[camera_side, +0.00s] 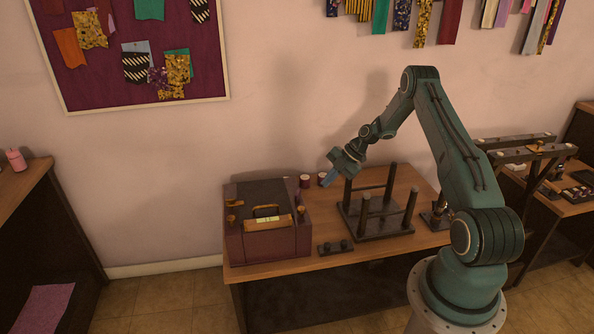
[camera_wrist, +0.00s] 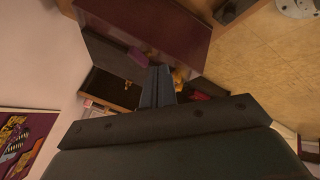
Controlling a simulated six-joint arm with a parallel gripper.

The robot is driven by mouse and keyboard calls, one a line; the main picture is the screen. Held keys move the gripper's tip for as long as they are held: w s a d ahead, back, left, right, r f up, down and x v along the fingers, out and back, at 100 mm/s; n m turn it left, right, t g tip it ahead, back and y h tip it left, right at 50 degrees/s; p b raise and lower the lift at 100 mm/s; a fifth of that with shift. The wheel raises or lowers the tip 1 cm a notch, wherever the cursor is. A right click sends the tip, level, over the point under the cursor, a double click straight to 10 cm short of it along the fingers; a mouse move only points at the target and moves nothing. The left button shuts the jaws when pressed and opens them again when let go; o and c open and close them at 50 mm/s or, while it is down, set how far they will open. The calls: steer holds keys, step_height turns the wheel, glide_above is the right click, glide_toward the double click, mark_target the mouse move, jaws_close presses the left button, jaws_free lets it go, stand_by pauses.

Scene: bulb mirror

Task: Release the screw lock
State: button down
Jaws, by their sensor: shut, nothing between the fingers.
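A purple box (camera_side: 262,243) with a black top panel (camera_side: 262,190) stands on the wooden table. I cannot tell for sure which brass part is the screw lock. My gripper (camera_side: 328,181) hangs in the air right of and above the box, apart from it, with blue fingers pointing down-left. In the wrist view the fingers (camera_wrist: 157,86) are together and empty, with a brass part (camera_wrist: 180,82) partly hidden beside them.
A dark four-post stand (camera_side: 376,222) stands right of the box, below my arm. A small black block with two knobs (camera_side: 335,247) lies near the table's front edge. Thread spools (camera_side: 305,181) stand behind the box. A pinboard (camera_side: 135,60) hangs on the wall.

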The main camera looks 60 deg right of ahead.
steer(key=shift+v, duration=1.95)
steer(key=shift+w+d, duration=0.2)
steer(key=shift+r, duration=0.1)
steer(key=s+a+r+m+g+h, duration=0.2)
steer(key=a+r+m, duration=0.5)
steer(key=a+r, duration=1.6)
steer(key=s+a+r+m+t+h, duration=0.1)
steer(key=s+a+r+m+h, duration=0.1)
steer(key=s+a+r+m, duration=0.5)
steer(key=s+a+m+t, duration=0.1)
steer(key=s+a+m, duration=0.2)
steer(key=s, duration=1.2)
steer(key=shift+s+a+r+h, duration=0.4)
steer(key=shift+a, duration=0.7)
